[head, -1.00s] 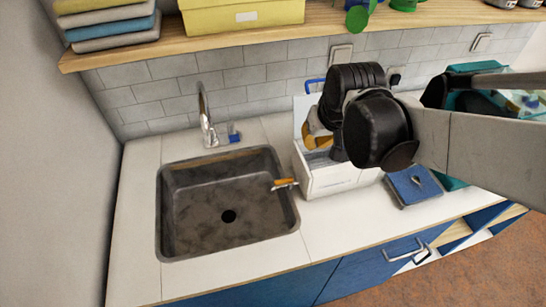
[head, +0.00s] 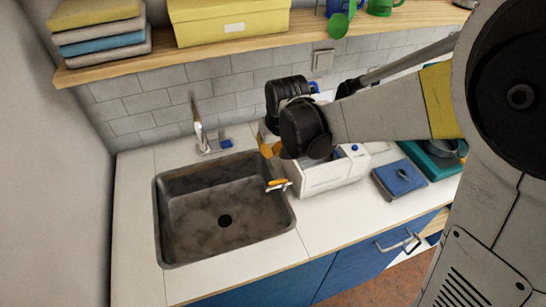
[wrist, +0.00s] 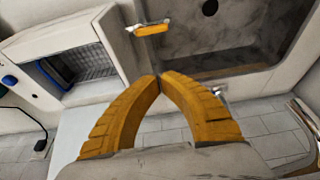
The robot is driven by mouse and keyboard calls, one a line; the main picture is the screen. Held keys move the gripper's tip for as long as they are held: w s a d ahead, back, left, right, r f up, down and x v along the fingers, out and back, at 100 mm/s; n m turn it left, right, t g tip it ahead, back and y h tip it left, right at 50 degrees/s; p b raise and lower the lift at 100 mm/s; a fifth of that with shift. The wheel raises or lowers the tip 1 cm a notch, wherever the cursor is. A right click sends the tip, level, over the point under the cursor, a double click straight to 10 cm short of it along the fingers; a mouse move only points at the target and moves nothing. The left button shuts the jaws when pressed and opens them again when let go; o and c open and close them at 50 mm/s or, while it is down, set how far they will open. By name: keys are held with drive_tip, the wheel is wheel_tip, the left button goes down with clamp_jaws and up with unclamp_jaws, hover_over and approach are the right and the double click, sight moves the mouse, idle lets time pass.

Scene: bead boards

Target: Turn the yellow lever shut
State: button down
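The yellow lever (head: 277,183) is a small orange-yellow handle with pale metal ends. It sticks out from the left side of the white box (head: 322,184), over the sink's right rim. In the wrist view the lever (wrist: 150,29) lies crosswise near the top, beyond my fingertips. My gripper (head: 267,150) is above and behind the lever in the head view, near the box's back left. In the wrist view my gripper's yellow fingers (wrist: 160,77) meet at the tips with nothing between them. A gap shows between the fingertips and the lever.
The dark sink (head: 170,234) lies left of the lever, with a chrome tap (head: 197,125) behind it. A folded blue cloth (head: 402,178) lies right of the box. A wooden shelf (head: 190,55) runs above. The front counter strip is clear.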

sight(277, 182)
wheel_tip(277, 182, down, 9)
drive_tip(key=b, duration=0.3)
drive_tip(key=shift+s+d+r+b, duration=0.15)
drive_tip(key=shift+s+b, duration=0.15)
drive_tip(key=shift+s, duration=0.1)
